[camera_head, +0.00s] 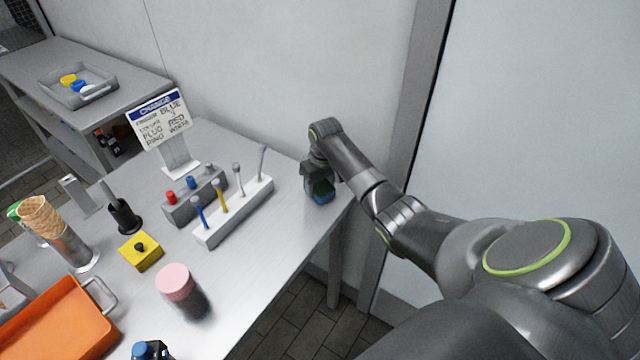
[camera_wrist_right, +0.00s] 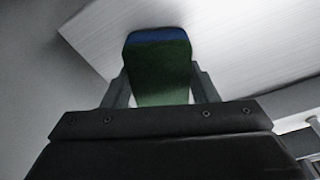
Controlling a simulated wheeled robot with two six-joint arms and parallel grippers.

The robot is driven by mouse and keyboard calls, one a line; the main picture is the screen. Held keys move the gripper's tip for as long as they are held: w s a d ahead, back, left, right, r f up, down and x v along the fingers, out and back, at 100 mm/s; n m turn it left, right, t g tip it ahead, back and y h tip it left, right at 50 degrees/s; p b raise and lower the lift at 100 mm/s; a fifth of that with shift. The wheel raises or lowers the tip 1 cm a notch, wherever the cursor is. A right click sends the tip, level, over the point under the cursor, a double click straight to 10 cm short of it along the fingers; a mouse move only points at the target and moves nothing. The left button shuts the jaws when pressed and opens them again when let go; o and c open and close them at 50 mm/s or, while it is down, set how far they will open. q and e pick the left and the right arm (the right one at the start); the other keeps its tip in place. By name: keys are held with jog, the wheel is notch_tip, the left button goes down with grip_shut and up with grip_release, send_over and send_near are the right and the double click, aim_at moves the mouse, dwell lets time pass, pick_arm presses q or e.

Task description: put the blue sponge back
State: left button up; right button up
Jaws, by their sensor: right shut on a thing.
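My right gripper (camera_head: 316,180) is at the right end of the metal table, near its edge. In the right wrist view, its two fingers (camera_wrist_right: 160,92) are shut on the blue sponge (camera_wrist_right: 158,36), which shows a blue band at its far end and a green face. The sponge also shows in the head view (camera_head: 322,191), below the gripper and partly hidden by it. I cannot tell whether it touches the table (camera_head: 255,262). My left gripper is not in view.

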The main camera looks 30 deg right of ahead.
aim_at(323, 188)
jog(key=shift+f, duration=0.15)
jog(key=o, duration=0.8)
jog(key=shift+o, duration=0.4)
notch_tip(323, 188, up, 12)
jog(key=s, duration=0.1)
jog(key=shift+s+b, duration=0.25)
jog(key=shift+b, duration=0.15)
